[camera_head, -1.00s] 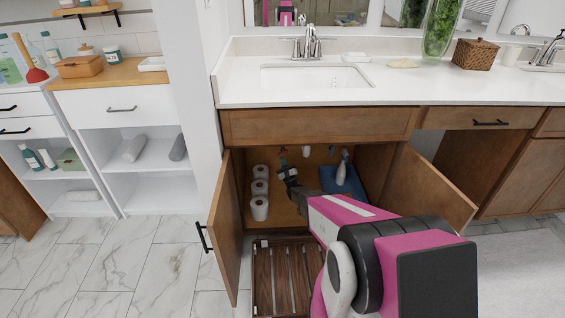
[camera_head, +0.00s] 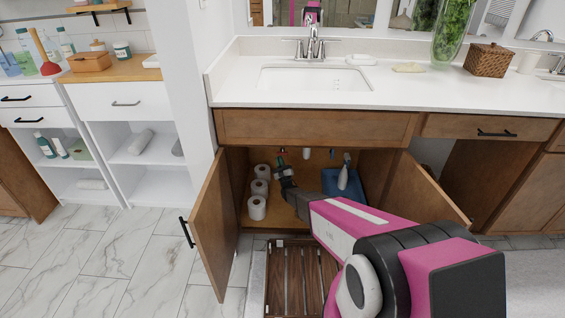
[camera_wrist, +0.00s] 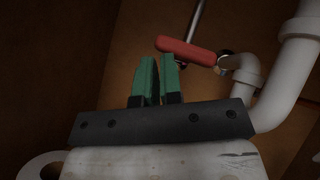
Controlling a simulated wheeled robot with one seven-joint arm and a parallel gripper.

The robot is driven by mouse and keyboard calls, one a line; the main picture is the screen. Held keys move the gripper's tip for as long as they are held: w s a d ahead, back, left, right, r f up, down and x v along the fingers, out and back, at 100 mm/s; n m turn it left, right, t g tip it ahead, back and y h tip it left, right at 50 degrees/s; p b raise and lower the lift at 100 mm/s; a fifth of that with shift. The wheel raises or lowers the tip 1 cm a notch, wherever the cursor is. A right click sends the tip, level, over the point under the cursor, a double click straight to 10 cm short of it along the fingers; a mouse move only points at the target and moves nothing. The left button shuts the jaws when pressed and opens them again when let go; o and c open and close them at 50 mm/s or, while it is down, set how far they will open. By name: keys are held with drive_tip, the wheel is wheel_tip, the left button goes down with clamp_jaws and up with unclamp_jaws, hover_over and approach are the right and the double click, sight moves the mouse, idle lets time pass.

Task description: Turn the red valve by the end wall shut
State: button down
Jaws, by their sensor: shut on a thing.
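The red valve (camera_wrist: 187,50) has a bar-shaped handle on piping at the back of the open cabinet under the sink. In the wrist view it lies tilted just beyond my fingertips, its left end overlapping them. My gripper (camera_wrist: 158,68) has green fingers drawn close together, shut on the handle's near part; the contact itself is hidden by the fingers. In the head view my gripper (camera_head: 282,165) reaches into the cabinet, and the red valve (camera_head: 281,151) is only a tiny patch by its tip.
White drain pipes (camera_wrist: 290,70) run close to the right of my gripper. Paper rolls (camera_head: 258,208) stand left of it, and a blue bin (camera_head: 338,182) with a spray bottle stands right. Open cabinet doors (camera_head: 212,225) flank my arm. A slatted wooden mat (camera_head: 290,280) lies in front.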

drive_tip(key=shift+a+r+n+y, duration=0.3)
drive_tip(key=shift+a+r+y, duration=0.2)
drive_tip(key=shift+r, duration=0.15)
drive_tip(key=s+d+f+h, duration=0.1)
drive_tip(key=s+d+f, duration=0.2)
drive_tip(key=s+f, duration=0.3)
drive_tip(key=s+d+r+n+g+h, duration=0.1)
drive_tip(key=d+r+n+g+h, duration=0.75)
drive_tip(key=d+n+g, duration=0.25)
drive_tip(key=s+d+r+n+g, duration=0.2)
drive_tip(key=s+r+n+g, duration=0.1)
drive_tip(key=s, duration=0.6)
drive_tip(key=s+d+r+n+g, duration=0.3)
drive_tip(key=s+r+n+g, duration=0.1)
drive_tip(key=s, duration=0.5)
drive_tip(key=s+d+r+n+g, duration=0.2)
drive_tip(key=s+r+n+g, duration=0.2)
drive_tip(key=s, duration=0.5)
drive_tip(key=shift+s+d+n+g+h, duration=0.3)
drive_tip(key=shift+d+n+g+h, duration=0.1)
drive_tip(key=shift+n+g, duration=0.7)
drive_tip(key=shift+f, duration=0.1)
